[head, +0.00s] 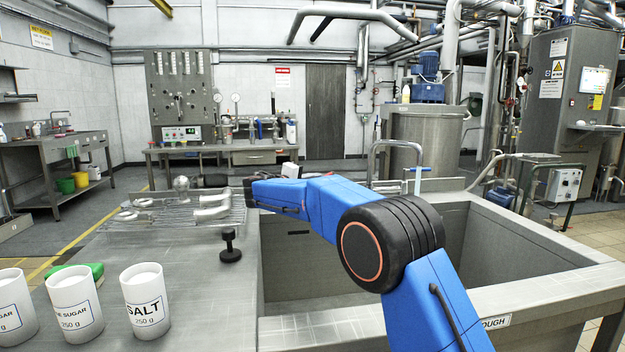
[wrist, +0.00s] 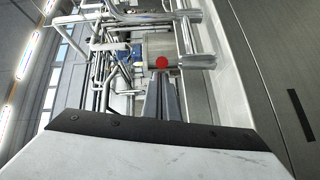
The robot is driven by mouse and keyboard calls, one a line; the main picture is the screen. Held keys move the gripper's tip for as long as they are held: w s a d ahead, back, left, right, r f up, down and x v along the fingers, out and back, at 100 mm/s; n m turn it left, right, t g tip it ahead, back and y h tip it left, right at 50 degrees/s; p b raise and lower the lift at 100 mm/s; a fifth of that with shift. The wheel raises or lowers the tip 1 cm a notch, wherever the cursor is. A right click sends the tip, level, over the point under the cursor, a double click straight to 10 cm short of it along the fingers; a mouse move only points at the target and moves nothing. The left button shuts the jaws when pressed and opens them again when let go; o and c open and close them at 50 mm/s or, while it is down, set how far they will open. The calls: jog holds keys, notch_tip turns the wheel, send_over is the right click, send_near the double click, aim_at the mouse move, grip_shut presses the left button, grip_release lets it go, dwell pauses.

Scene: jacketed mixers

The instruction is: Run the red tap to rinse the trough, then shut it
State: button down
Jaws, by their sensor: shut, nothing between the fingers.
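The steel trough (head: 590,286) fills the right middle of the head view, labelled on its front rim; my blue arm crosses in front of it. A steel gooseneck tap (head: 396,143) stands at its back edge. A pale blue streak (head: 418,181), which looks like running water, drops from its spout. In the wrist view a round red knob (wrist: 162,63) shows just past my fingertips; whether they touch it I cannot tell. My gripper (wrist: 162,80) is shut and empty.
Left of the trough, the steel counter (head: 180,285) holds a wire rack (head: 165,222), a black dumbbell-shaped piece (head: 230,247), a green pad (head: 85,270) and white tubs, including a salt tub (head: 145,302). A mixer vessel (head: 425,140) stands behind the tap.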

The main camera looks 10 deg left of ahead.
jog(key=shift+s+d+n+t+y, duration=0.25)
jog(key=shift+d+n+t+y, duration=0.1)
jog(key=shift+d+n+y, duration=0.4)
jog(key=shift+s+d+n+t+y, duration=0.35)
jog(key=shift+d+n+y, duration=0.2)
jog(key=shift+y, duration=0.45)
jog(key=shift+s+d+n+t+y, duration=0.2)
jog(key=shift+d+n+t+y, duration=0.2)
jog(key=shift+d+n+y, duration=0.35)
jog(key=shift+s+d+y, duration=0.1)
jog(key=shift+d+y, duration=0.2)
jog(key=shift+d, duration=0.25)
jog(key=a+v, duration=0.1)
jog(key=v, duration=1)
jog(key=shift+a+r, duration=0.35)
jog(key=shift+a, duration=0.1)
jog(key=c, duration=2.5)
grip_release()
